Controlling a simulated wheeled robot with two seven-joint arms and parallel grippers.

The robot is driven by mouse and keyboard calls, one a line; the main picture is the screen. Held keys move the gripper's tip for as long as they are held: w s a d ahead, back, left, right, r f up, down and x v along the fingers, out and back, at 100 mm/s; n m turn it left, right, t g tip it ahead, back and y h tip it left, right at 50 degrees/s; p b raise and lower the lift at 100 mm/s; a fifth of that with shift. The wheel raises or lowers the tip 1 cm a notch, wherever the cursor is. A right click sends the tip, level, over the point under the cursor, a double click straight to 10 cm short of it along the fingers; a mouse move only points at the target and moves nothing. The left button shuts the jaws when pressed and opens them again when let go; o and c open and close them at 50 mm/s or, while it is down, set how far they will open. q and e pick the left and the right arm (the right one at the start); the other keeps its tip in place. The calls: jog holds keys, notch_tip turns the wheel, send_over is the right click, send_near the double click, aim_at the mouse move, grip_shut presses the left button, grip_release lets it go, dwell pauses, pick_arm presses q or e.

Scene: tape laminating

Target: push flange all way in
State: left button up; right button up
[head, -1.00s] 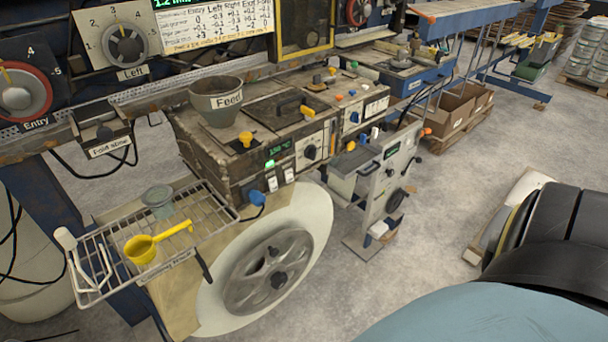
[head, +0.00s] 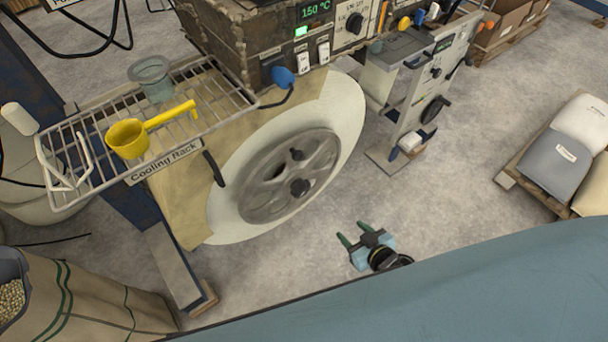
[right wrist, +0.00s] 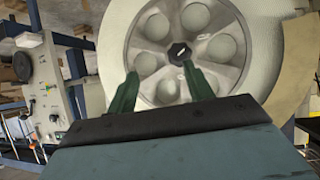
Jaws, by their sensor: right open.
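The flange (head: 262,203) is a grey round disc with large round holes, at the front face of a big white roll (head: 341,112). A dark hub knob (head: 299,187) stands out at its middle. How deep the flange sits cannot be told. My right gripper (head: 355,238) is open and empty, with two green fingers, below and right of the flange in the head view. In the right wrist view the flange (right wrist: 177,33) faces me, and my right gripper (right wrist: 158,88) has its fingers spread before its lower part, apparently apart from it. My left gripper is not in view.
A wire cooling rack (head: 83,178) holds a yellow scoop (head: 128,138) and a grey-green cup (head: 151,78), left of the roll. A control stand (head: 428,95) stands right of it. Sacks (head: 556,160) lie on a pallet at the right. Floor around my right gripper is clear.

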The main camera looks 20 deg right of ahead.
jog(key=w+a+r+t+y+b, duration=0.2)
jog(key=w+r+t+b, duration=0.1)
jog(key=w+r+b, duration=0.15)
jog(key=n+t+y+b, duration=0.1)
jog(key=t+y+b, duration=0.1)
send_near(299, 156)
jog(key=b+x, duration=0.3)
jog(key=x, duration=0.4)
jog(key=shift+f, duration=0.15)
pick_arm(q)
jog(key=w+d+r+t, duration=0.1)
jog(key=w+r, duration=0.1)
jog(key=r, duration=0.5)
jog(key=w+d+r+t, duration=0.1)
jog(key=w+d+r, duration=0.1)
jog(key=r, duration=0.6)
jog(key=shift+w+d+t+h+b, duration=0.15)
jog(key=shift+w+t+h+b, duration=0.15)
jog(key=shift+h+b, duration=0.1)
pick_arm(e)
jog(key=shift+w+a, duration=0.25)
jog(key=shift+w, duration=0.35)
jog(key=shift+c, duration=0.4)
grip_shut()
